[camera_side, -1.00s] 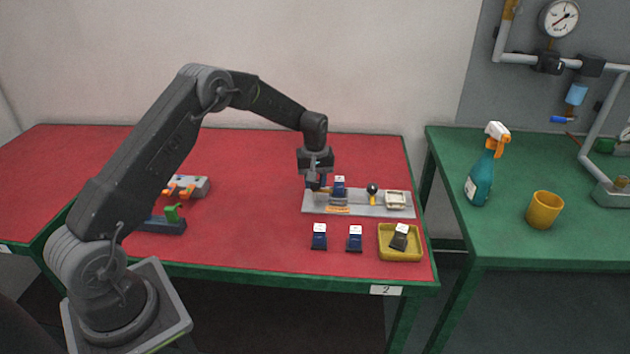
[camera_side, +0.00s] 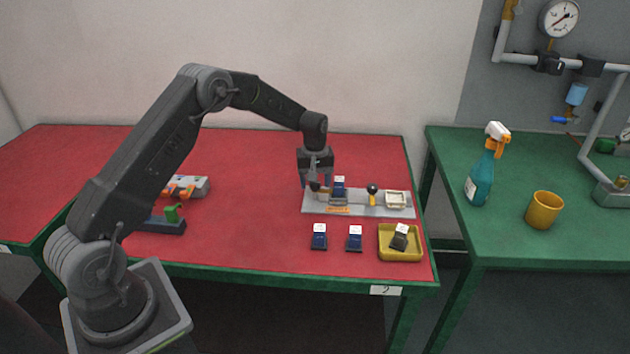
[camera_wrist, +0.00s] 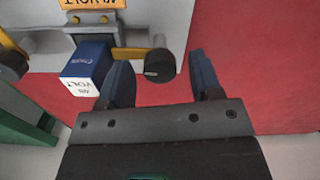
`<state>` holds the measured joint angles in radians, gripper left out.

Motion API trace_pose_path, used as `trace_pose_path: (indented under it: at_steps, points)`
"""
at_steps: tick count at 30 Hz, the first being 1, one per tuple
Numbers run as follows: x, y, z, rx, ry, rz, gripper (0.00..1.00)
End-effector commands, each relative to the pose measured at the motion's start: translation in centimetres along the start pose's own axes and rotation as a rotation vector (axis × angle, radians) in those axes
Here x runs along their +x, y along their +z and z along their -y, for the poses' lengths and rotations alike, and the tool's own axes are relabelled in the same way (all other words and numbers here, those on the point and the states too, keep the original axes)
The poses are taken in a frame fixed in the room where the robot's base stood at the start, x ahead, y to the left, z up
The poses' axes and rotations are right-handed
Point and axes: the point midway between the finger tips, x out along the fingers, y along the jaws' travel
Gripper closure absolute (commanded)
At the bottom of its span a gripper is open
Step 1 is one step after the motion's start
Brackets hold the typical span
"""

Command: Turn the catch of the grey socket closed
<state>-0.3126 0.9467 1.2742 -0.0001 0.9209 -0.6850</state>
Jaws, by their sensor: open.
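The grey socket (camera_wrist: 92,22) is mounted on a pale grey plate, and a dark blue block (camera_wrist: 86,66) with a white top stands at it. The block also shows in the side view (camera_side: 339,186). Beside the block, the catch (camera_wrist: 134,53) has a yellow lever ending in a black knob (camera_wrist: 159,66); in the wrist view the lever points sideways, away from the block. My gripper (camera_wrist: 163,75) is open, with its fingertips on either side of the knob's near part. Contact cannot be told. In the side view my gripper (camera_side: 315,184) is at the plate's left end.
A second yellow catch with a black knob (camera_side: 372,190) and a cream socket (camera_side: 396,199) are on the plate's right part. Two blue blocks (camera_side: 319,237) (camera_side: 355,239) and a yellow tray (camera_side: 385,254) holding a dark block (camera_side: 400,238) are in front. Red table lies left of the plate.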

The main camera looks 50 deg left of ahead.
Motion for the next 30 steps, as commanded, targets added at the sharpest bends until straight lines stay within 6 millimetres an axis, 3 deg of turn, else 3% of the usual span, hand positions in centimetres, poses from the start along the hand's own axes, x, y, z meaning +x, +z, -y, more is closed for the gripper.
trace_pose_path:
  at_steps: [5,19,24,30]
  points:
    - [-1.8,-0.1,-0.1,0.000,0.003,-0.004,0.41]
    - [-11.5,0.0,0.0,0.000,0.003,-0.003,0.41]
    - [-13.3,0.0,0.0,0.000,0.001,-0.001,0.41]
    - [-13.8,0.0,0.0,0.000,0.001,-0.001,0.41]
